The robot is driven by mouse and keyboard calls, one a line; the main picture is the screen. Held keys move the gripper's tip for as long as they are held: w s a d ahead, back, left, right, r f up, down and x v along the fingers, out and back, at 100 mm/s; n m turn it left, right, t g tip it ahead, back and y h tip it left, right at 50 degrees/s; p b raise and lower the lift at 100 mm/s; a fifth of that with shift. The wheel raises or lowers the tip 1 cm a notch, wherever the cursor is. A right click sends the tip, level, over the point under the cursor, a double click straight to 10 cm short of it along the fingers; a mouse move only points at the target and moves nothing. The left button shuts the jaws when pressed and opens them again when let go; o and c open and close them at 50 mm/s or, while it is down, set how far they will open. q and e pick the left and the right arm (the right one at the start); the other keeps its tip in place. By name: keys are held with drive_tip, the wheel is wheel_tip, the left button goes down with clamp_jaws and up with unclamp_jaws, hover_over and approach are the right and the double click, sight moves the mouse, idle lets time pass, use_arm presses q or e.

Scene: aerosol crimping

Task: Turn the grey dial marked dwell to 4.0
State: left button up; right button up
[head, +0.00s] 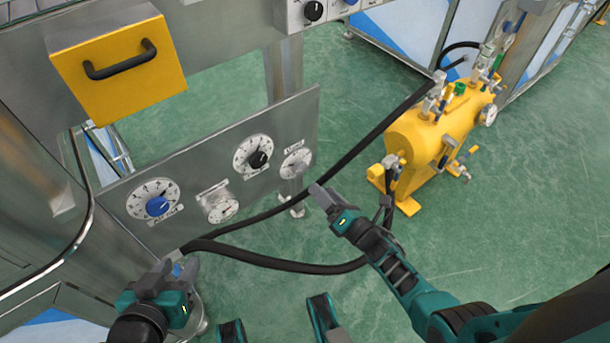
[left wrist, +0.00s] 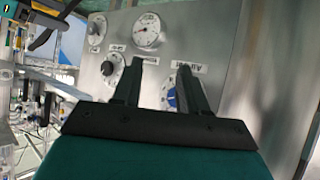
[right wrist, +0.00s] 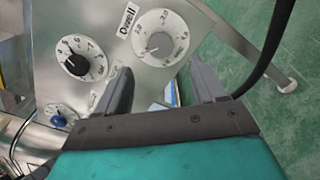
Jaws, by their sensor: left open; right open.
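The grey dial (head: 296,162) is at the right end of the metal panel, a grey knob on a white scale plate. It shows larger in the right wrist view (right wrist: 158,46) beside the label "Dwell"; its exact setting cannot be read. My right gripper (head: 318,192) is open and empty, just below and right of the grey dial in the head view, apart from it. In the right wrist view its fingers (right wrist: 163,82) are spread below the dial. My left gripper (head: 178,268) is open and empty, below the panel's left part; its fingers (left wrist: 157,75) frame the lower panel in its wrist view.
The panel (head: 195,170) also carries a blue dial (head: 157,205), a black dial (head: 258,159) and a gauge (head: 222,207). A black hose (head: 375,144) runs close behind my right gripper. A yellow tank (head: 430,135) stands on the green floor at right.

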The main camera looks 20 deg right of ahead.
sight(302, 170)
drive_tip(key=b+x, duration=0.2)
drive_tip(key=x, duration=0.6)
drive_tip(key=shift+f, duration=0.1)
drive_tip(key=c, duration=1.1)
